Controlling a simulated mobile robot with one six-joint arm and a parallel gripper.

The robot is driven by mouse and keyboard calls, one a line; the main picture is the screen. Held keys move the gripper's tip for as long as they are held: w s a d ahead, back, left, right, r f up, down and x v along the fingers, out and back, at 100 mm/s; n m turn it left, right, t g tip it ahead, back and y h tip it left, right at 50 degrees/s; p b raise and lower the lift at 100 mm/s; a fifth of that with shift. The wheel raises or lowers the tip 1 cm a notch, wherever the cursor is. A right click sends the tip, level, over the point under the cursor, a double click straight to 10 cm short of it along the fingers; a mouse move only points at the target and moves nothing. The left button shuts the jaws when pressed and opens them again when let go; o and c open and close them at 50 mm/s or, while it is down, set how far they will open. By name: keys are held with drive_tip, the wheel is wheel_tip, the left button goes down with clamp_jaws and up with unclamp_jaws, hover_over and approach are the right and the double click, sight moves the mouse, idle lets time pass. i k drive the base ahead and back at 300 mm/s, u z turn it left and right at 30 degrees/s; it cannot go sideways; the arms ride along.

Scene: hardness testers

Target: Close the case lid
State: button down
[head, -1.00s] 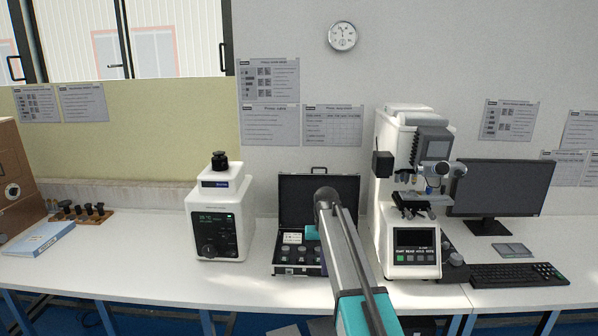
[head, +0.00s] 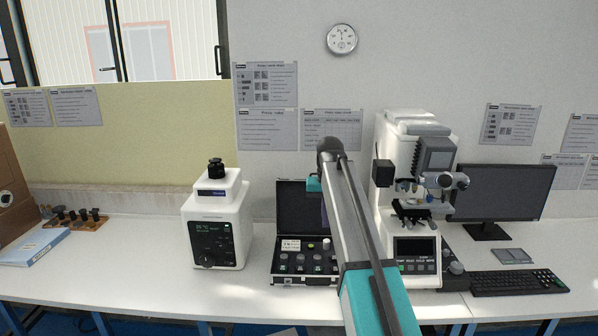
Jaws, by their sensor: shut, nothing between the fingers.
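The black case (head: 279,281) stands on the white bench near the centre, behind my arm. Its lid (head: 291,205) is up, standing roughly upright at the back with its dark inside facing me. The base holds several small round pieces and a white label card (head: 291,245). My arm reaches up in front of the right part of the case and hides part of the lid and base. A teal piece of my wrist shows at the arm's left, in front of the lid. My gripper's fingers are hidden behind the arm, so their contact with the lid cannot be seen.
A white tester with a dark screen (head: 212,240) stands close left of the case. A larger white hardness tester (head: 417,255) stands close right. A monitor (head: 504,190) and keyboard (head: 518,283) are further right.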

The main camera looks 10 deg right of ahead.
sight(297, 214)
drive_tip(key=i, duration=1.85)
drive_tip(key=u, duration=0.05)
